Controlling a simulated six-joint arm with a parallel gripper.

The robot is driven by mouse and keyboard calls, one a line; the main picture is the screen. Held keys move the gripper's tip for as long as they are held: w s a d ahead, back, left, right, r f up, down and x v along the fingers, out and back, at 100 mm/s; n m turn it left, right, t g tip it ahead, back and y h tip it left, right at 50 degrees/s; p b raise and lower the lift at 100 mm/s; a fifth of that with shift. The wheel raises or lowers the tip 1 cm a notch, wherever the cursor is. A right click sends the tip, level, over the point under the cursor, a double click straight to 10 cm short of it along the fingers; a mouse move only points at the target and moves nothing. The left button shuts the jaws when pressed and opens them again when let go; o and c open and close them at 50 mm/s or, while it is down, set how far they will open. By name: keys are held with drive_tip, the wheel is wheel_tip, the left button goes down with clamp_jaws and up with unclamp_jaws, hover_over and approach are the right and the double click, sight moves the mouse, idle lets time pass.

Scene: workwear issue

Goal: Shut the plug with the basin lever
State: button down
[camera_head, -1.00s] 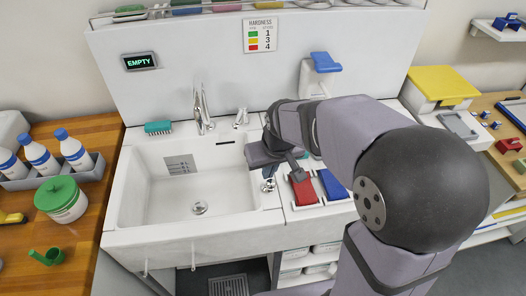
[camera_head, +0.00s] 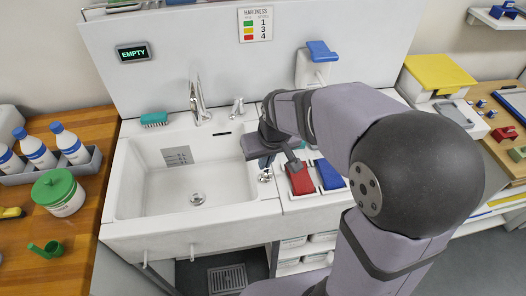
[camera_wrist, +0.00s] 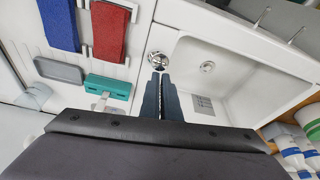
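The white basin (camera_head: 150,205) has a round metal plug (camera_head: 197,199) in its floor; the plug also shows in the wrist view (camera_wrist: 207,67). Whether the plug is raised or seated is too small to tell. A small chrome lever fitting (camera_head: 264,178) sits on the deck by the basin's right edge. In the wrist view the lever fitting (camera_wrist: 158,58) lies just beyond my fingertips. My gripper (camera_wrist: 160,75) points down at it, with its dark fingers together and nothing visible between them. I cannot tell whether the tips touch the lever.
A tall tap (camera_head: 198,100) and a smaller chrome handle (camera_head: 238,107) stand behind the basin. A red pad (camera_head: 299,178) and a blue pad (camera_head: 330,174) lie right of the lever. A teal brush (camera_head: 154,119) lies behind the basin. A display (camera_head: 134,52) reads EMPTY.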

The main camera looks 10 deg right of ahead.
drive_tip(key=s+r, duration=0.5)
drive_tip(key=r, duration=0.2)
drive_tip(key=shift+s+r+b, duration=0.25)
drive_tip(key=shift+r+b, duration=0.1)
drive_tip(key=shift+r, duration=0.05)
idle(0.3)
idle(0.4)
drive_tip(key=s+d+f+m+g, duration=0.1)
drive_tip(key=s+d+f+g, duration=0.2)
drive_tip(key=s+f, duration=0.8)
wheel_tip(320, 180, down, 3)
drive_tip(key=shift+d+r+m+g+h, duration=0.1)
drive_tip(key=shift+d+m+g+h, duration=0.25)
drive_tip(key=shift+d, duration=0.65)
idle(0.7)
